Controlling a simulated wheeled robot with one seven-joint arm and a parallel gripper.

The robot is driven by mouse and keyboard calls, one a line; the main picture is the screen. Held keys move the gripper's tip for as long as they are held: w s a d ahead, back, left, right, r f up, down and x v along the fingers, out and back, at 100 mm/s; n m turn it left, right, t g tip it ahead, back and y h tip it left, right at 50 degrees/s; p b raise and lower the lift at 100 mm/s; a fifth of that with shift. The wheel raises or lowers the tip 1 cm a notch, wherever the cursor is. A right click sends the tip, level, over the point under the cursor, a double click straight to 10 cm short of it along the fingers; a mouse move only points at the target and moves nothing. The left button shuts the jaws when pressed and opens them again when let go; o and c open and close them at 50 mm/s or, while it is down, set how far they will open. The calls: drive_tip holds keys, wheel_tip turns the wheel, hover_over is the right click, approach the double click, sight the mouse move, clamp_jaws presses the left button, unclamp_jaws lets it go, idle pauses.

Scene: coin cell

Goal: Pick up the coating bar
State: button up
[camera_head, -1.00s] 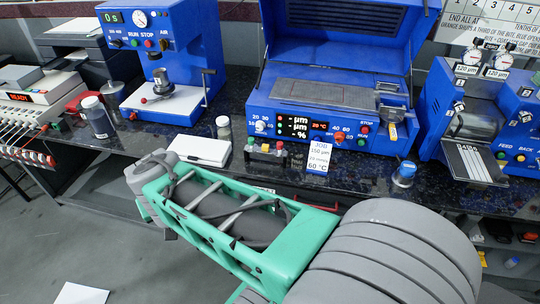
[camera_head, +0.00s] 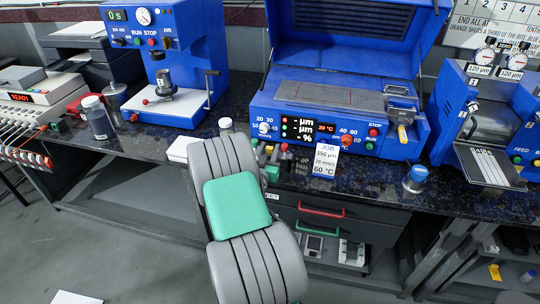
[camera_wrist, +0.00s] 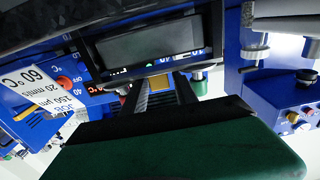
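I cannot identify the coating bar with certainty. A small grey metal piece (camera_head: 402,112) with a yellow part (camera_head: 403,133) stands at the right end of the blue coater's bed, and may be it. In the wrist view, my gripper (camera_wrist: 160,92) shows two dark fingers apart, above its green body. A small yellow patch (camera_wrist: 159,84) shows in the gap; I see no clear contact with either finger. In the head view my gripper is hidden behind my grey and green arm.
The blue coater (camera_head: 330,110) stands on the dark counter with its lid raised. A job card (camera_head: 325,159) leans at its front. A blue-capped jar (camera_head: 416,177) stands to the right. A blue press (camera_head: 165,60) stands left, and a blue roller machine (camera_head: 485,125) right.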

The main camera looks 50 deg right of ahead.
drive_tip(key=shift+w+d, duration=0.25)
drive_tip(key=shift+d, duration=0.45)
clamp_jaws()
drive_tip(key=shift+r, duration=0.1)
idle(0.8)
